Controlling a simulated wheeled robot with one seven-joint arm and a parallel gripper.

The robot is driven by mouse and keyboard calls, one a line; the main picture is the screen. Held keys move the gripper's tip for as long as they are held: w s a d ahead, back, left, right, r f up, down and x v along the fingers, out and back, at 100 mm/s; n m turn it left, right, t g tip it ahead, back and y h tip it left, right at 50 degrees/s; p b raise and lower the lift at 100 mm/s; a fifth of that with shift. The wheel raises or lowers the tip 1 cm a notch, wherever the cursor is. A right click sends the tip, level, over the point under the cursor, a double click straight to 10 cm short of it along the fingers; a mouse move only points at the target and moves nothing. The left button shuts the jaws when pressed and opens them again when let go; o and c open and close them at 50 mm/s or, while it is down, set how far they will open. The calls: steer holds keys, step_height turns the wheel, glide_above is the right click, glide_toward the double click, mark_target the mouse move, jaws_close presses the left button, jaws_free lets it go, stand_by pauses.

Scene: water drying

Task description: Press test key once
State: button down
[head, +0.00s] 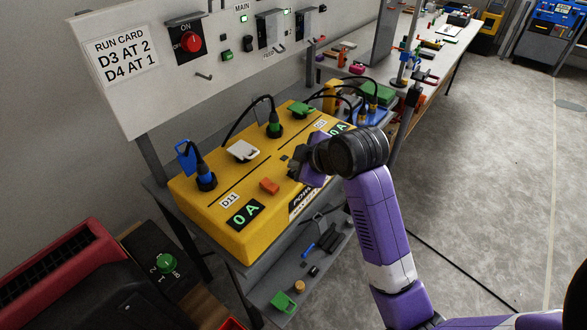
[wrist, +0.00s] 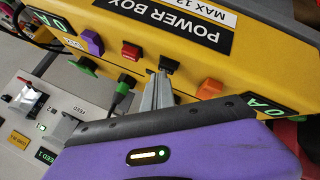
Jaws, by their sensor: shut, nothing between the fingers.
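The yellow power box (head: 215,230) stands on a grey shelf in the head view, and its face fills the top of the wrist view (wrist: 270,55). No key with a readable "test" label shows. An orange key (head: 269,186) sits beside a lit "0 A" display (head: 245,213); it also shows in the wrist view (wrist: 210,88), right of my fingers. A red key (wrist: 131,51) and a purple key (wrist: 92,42) lie left of them. My gripper (wrist: 163,72) is shut and empty, its tips over the box; I cannot tell whether they touch it. In the head view my wrist partly hides the far keys.
Black cables rise from a blue plug (head: 205,180) and a green plug (head: 274,130) on the box. Loose parts lie on the lower shelf (head: 318,270). Open floor is at right.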

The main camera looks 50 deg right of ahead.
steer(key=shift+r+p, duration=0.8)
step_height(320, 180, up, 5)
steer(key=p, duration=0.4)
steer(key=shift+p, duration=0.4)
stand_by(0.4)
